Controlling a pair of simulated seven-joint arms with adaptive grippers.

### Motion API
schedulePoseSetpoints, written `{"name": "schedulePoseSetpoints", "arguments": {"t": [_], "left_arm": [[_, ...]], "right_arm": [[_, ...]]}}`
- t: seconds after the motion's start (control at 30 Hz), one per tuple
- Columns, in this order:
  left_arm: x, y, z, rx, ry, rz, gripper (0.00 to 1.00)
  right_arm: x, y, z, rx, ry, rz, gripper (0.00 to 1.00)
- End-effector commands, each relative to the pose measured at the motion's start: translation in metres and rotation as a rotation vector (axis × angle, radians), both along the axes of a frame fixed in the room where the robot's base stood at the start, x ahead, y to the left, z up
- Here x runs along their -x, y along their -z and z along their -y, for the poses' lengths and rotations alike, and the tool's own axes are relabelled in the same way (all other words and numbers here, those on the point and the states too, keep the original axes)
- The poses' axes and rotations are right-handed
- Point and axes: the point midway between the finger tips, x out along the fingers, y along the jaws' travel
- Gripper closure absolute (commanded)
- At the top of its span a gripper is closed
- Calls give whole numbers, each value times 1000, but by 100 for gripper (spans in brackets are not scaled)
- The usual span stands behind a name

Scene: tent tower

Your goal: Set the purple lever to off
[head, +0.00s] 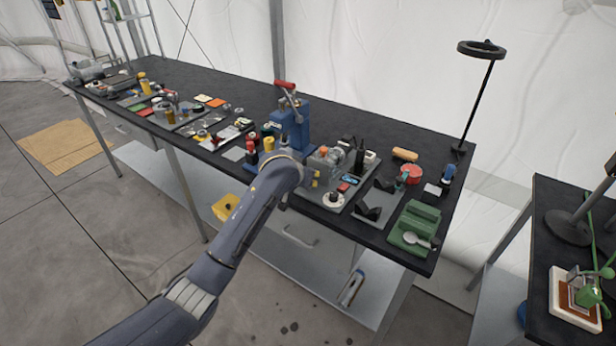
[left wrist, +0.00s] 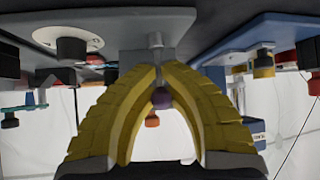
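The purple lever's ball knob (left wrist: 161,98) shows in the left wrist view between the two yellow fingers of my left gripper (left wrist: 159,68). The grey lever stem (left wrist: 155,42) joins a grey block above it in that picture. The fingertips come together close around the stem. The knob sits between the fingers and seems not to be pressed by them. In the head view my left wrist covers the lever, and only a bit of yellow shows beside it over the front of the workbench. My right gripper is in no view.
The black workbench (head: 385,118) holds several fixtures. A blue press with a red handle (head: 290,125) stands behind my wrist. In the wrist view an orange knob (left wrist: 152,121) shows beyond the lever.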

Motion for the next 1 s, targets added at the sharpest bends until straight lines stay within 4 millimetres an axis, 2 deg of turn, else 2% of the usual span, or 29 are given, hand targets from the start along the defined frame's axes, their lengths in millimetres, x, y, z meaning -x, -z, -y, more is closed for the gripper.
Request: {"name": "schedulePoseSetpoints", "arguments": {"t": [0.87,0.9,1.0], "left_arm": [[-1,-4,2,2,3,1,100],[-1,-4,2,2,3,1,93],[-1,-3,2,0,2,0,81]], "right_arm": [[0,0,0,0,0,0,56],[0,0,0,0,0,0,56],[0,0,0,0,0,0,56]]}}
